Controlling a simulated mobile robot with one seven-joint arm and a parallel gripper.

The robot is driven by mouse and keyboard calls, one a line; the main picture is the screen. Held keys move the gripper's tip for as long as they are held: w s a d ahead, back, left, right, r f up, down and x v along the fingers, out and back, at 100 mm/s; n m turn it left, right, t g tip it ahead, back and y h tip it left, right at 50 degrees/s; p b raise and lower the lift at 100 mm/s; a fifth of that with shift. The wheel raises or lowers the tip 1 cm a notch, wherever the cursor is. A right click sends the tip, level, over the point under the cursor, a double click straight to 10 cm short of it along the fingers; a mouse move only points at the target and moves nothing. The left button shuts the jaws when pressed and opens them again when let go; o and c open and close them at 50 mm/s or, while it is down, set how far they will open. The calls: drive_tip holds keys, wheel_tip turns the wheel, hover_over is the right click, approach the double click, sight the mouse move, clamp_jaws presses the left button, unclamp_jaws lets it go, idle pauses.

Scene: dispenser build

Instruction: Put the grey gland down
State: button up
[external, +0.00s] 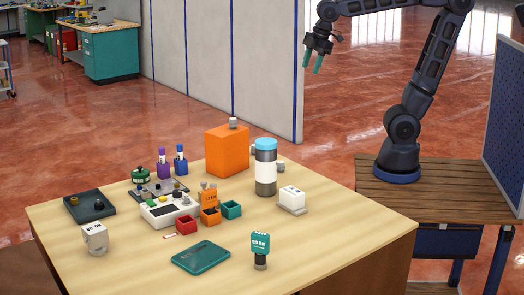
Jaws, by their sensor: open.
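My gripper (313,61) is open and empty, with its teal fingers pointing down. It is raised beyond the far side of the table, above the floor and well clear of everything on the tabletop. A small grey capped piece (233,123) that looks like a gland stands on top of the orange block (228,153). Another small grey piece (280,166) sits just right of the blue-capped bottle (265,170), partly hidden by it. I cannot tell for certain which one is the grey gland.
The wooden table (330,235) holds a dark tray (90,207), a white device (168,210), red, orange and teal bins, a teal flat plate (201,257), a teal-headed device (260,246) and a white block (292,199). The front right is clear.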

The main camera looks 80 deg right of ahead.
drive_tip(key=s+d+f+m, duration=0.2)
drive_tip(key=s+f+m, duration=0.1)
drive_tip(key=s, duration=0.3)
drive_tip(key=s+d+f+m+t, duration=0.1)
drive_tip(key=s+d+f+m, duration=0.2)
drive_tip(key=s+m, duration=0.2)
drive_tip(key=shift+s+m, duration=0.3)
drive_tip(key=shift+s, duration=0.15)
drive_tip(key=shift+o, duration=0.4)
